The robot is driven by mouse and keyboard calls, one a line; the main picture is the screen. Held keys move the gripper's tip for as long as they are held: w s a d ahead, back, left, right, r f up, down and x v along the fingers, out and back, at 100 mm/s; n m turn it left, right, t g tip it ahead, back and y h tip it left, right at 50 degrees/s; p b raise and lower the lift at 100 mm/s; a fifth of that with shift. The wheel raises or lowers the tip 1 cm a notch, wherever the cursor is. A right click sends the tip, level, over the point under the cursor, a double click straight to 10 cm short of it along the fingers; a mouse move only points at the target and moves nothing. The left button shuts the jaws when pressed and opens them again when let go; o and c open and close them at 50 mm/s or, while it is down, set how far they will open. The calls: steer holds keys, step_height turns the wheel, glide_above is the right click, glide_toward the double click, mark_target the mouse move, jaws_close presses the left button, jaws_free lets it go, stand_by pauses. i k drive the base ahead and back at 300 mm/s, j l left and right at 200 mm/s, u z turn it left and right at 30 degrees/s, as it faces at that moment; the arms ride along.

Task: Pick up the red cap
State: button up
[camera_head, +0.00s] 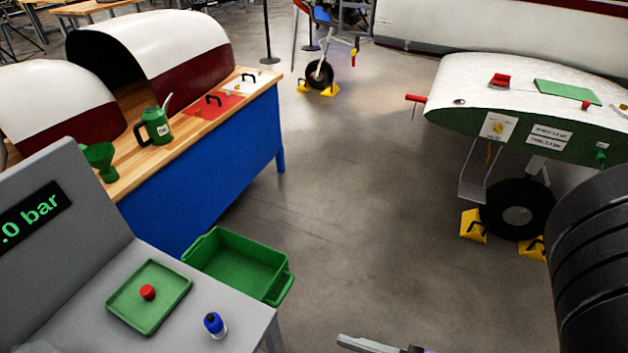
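A small round red cap (147,292) lies in a shallow green tray (172,311) on the grey stand at the lower left. Part of my gripper (375,345) shows at the bottom edge, right of the stand and apart from the cap.
A green bin (238,264) sits beside the grey stand (95,260). A blue-sided workbench (205,190) holds a green can (155,126) and green funnel (99,158). A white-and-green wing (520,85) with wheel and yellow chocks stands right. Floor between is clear.

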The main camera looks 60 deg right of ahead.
mark_target(147, 292)
steer(key=z, duration=3.3)
steer(key=u, duration=3.3)
steer(key=j+z, duration=0.15)
steer(key=j, duration=0.25)
steer(key=k+j+z, duration=0.15)
steer(key=j, duration=0.25)
steer(key=k+j+z, duration=0.15)
steer(key=j, duration=0.25)
steer(key=k+j+z, duration=0.15)
steer(key=j, duration=0.25)
steer(key=i, duration=0.05)
